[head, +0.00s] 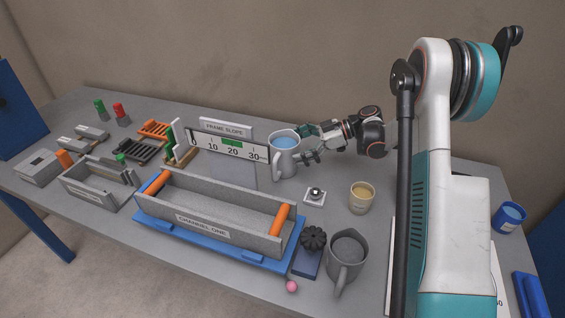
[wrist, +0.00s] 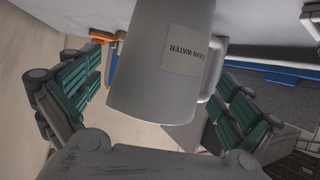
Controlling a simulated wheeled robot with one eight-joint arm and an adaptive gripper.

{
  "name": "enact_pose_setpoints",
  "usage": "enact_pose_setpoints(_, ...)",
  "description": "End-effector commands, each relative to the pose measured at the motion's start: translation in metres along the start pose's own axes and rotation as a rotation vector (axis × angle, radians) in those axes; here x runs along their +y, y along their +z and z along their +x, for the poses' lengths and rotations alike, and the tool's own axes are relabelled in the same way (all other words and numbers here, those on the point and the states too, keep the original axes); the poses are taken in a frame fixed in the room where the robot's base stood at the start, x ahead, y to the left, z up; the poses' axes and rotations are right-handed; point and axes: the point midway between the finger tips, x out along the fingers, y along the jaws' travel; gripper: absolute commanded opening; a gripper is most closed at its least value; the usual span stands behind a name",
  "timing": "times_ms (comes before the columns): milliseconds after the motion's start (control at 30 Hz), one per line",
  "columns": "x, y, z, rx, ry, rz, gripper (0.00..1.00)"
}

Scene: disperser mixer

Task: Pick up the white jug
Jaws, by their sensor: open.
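The white jug (head: 285,160), pale grey in this light and holding blue liquid, stands upright on the table behind the long channel. Its handle is on the near side in the head view. In the wrist view the jug (wrist: 155,75) fills the middle and bears a "CLEAN WATER" label. My gripper (head: 308,144) reaches it from the right. Its green-padded fingers are open on either side of the jug in the wrist view (wrist: 158,98), with visible gaps. The jug partly hides the fingertips in the head view.
A darker grey jug (head: 347,262) stands at the front right. A beige cup (head: 361,198) and a small square fitting (head: 315,195) stand nearer than my gripper. The channel trough (head: 205,224) on its blue base lies left of them. A scale board (head: 229,148) stands just left of the white jug.

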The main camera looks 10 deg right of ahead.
Motion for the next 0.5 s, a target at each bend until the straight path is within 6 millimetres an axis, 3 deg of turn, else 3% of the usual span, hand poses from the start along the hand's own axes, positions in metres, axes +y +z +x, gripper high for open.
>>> enact_pose_setpoints(300, -0.004, 0.001, 0.043, 0.000, -0.002, -0.001, 0.99)
enact_pose_setpoints(500, -0.004, -0.002, 0.048, 0.000, 0.000, 0.000, 0.99)
